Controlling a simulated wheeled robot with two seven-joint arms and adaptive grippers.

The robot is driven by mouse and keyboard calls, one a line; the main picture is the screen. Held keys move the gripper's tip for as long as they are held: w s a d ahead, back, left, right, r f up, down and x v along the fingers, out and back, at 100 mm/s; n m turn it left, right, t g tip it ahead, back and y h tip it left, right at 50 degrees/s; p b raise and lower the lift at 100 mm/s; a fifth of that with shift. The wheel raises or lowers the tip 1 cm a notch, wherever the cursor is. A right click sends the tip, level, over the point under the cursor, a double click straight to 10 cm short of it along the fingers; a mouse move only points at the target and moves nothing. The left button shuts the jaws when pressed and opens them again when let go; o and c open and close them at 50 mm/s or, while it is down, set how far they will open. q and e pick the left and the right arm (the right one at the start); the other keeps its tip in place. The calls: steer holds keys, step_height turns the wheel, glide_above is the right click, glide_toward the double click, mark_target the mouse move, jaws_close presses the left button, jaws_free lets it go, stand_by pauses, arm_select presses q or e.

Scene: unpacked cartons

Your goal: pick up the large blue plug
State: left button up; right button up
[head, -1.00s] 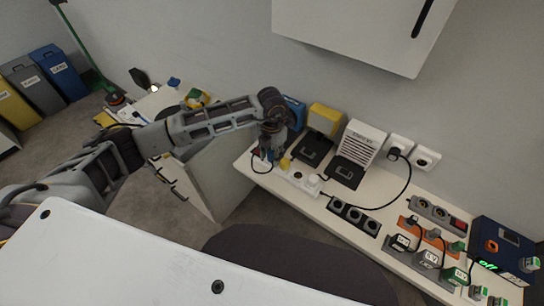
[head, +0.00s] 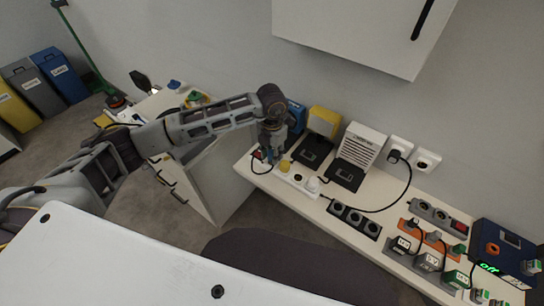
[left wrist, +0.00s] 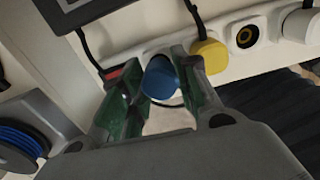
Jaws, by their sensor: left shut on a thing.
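The large blue plug (left wrist: 160,80) is between the green finger pads of my left gripper (left wrist: 161,64) in the left wrist view. My left gripper (head: 269,158) is shut on it and points down over the left end of the white power strip (head: 311,192). In the head view the plug is mostly hidden by the fingers. I cannot tell whether it is seated in the strip or just clear of it. A yellow plug (left wrist: 209,55) sits in the strip (left wrist: 231,75) beside it. My right gripper is not in view.
Beyond the yellow plug are an empty socket (left wrist: 246,36) and a white plug (left wrist: 301,26). Black trays (head: 312,151), a yellow box (head: 323,120) and a white box (head: 361,144) stand behind. A dark power strip (head: 354,217) lies to the right.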

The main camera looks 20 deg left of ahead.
arm_select(q)
step_height(320, 180, up, 8)
steer(key=shift+f+b, duration=0.15)
steer(key=shift+b, duration=0.2)
steer(key=shift+r, duration=0.3)
steer(key=shift+d, duration=0.1)
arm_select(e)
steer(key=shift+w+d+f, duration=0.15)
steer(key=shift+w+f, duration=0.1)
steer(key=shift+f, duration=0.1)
